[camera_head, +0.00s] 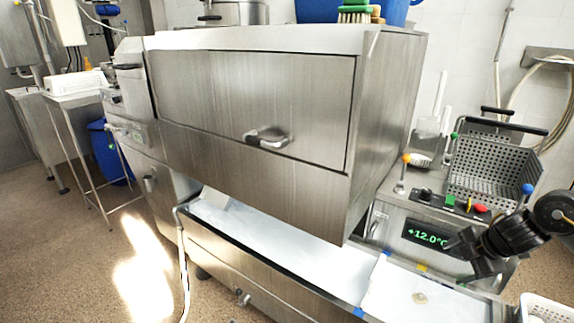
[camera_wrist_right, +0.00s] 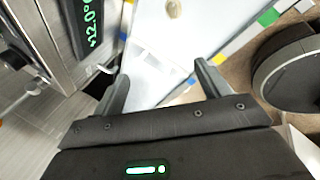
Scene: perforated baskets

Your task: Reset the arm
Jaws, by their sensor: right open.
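My right arm comes in from the right edge in the head view. Its black gripper (camera_head: 466,256) is in front of the panel with the green "+12.0°C" display (camera_head: 427,238), above the right end of the white work surface (camera_head: 400,289). In the right wrist view the two fingers of the gripper (camera_wrist_right: 160,82) are spread apart with nothing between them. The white surface (camera_wrist_right: 180,55) lies beyond them, and the display (camera_wrist_right: 90,22) is at the upper left. My left gripper is not in view.
A perforated metal basket (camera_head: 485,184) with dark handles stands behind the display panel. A white basket (camera_head: 545,308) is at the lower right corner. A large steel cabinet (camera_head: 255,105) overhangs the left of the work surface. Coloured knobs (camera_head: 465,205) stick up from the panel.

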